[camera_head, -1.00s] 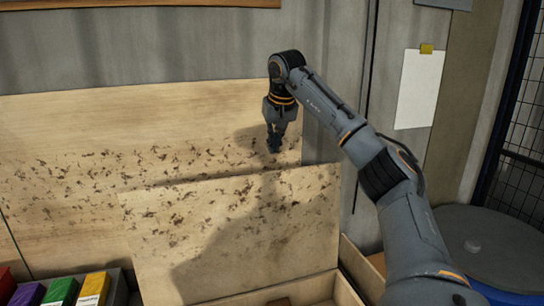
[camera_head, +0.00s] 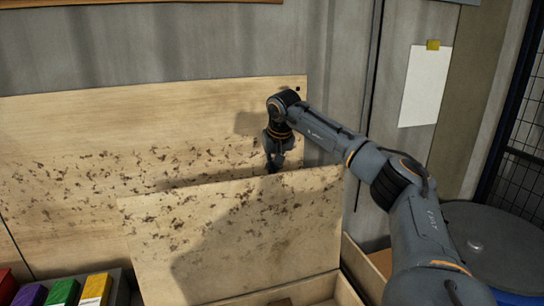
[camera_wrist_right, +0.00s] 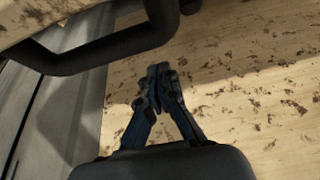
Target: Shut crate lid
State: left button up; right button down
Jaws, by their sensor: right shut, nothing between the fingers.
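The crate lid (camera_head: 235,235) is a pale wooden panel with brown stains. It stands raised and tilted at the back of the crate, whose wooden rim (camera_head: 352,280) shows at the lower right. My right gripper (camera_head: 273,168) is at the lid's upper edge, toward the right, on the far side; its fingertips are partly hidden there. In the right wrist view its fingers (camera_wrist_right: 158,75) are shut together with nothing between them, in front of a stained wood surface. I cannot tell whether they touch the lid. My left gripper is not in view.
A stained wooden board (camera_head: 100,150) stands against the grey wall behind the lid. Purple, green and yellow boxes (camera_head: 62,292) sit at the lower left. A grey round drum (camera_head: 490,240) stands at the right. A white paper (camera_head: 425,88) hangs on the wall.

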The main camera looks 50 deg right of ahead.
jog(key=shift+s+a, duration=0.3)
jog(key=shift+s, duration=0.25)
jog(key=shift+s+a, duration=0.3)
jog(key=shift+s, duration=0.2)
jog(key=shift+s+a, duration=0.1)
jog(key=shift+s, duration=0.05)
